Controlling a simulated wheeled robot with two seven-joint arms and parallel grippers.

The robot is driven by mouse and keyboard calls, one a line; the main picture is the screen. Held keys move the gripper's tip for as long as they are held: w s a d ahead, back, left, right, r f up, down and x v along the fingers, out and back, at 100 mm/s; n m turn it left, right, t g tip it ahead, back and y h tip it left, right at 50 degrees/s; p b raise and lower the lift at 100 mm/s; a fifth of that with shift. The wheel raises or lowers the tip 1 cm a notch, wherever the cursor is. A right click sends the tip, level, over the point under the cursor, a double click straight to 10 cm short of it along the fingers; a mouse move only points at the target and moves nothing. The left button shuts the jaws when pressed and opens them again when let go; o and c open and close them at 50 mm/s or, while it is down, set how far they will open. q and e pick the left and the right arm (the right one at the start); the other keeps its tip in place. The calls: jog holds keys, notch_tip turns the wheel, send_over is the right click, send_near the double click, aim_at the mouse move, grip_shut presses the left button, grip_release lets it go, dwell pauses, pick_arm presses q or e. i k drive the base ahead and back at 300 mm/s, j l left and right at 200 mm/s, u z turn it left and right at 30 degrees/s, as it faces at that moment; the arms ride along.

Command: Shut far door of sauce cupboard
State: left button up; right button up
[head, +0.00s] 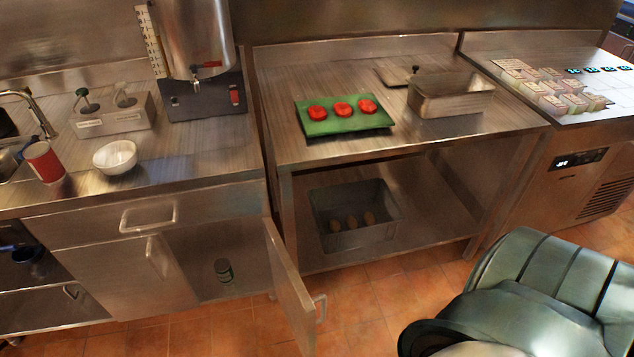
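The sauce cupboard is under the left counter in the head view. Its right-hand door (291,290) stands wide open, swung out toward me from the right side of the opening, with a bar handle (320,308) on its free edge. Its left-hand door (125,283) looks shut or nearly so, with a handle (156,256) near its right edge. A small dark green jar (223,271) stands inside the open half. Neither of my grippers shows.
A drawer with a handle (149,218) is above the doors. A table (420,150) to the right holds a green board (345,122) with red slices; a grey crate (355,238) sits on its lower shelf. Tiled floor (235,331) is clear before the cupboard.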

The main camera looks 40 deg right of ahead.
aim_at(299, 306)
jog(key=l, duration=0.65)
jog(key=k+l, duration=0.15)
jog(key=l, duration=0.45)
jog(key=l+u, duration=0.1)
jog(key=l, duration=0.55)
jog(key=k, duration=0.05)
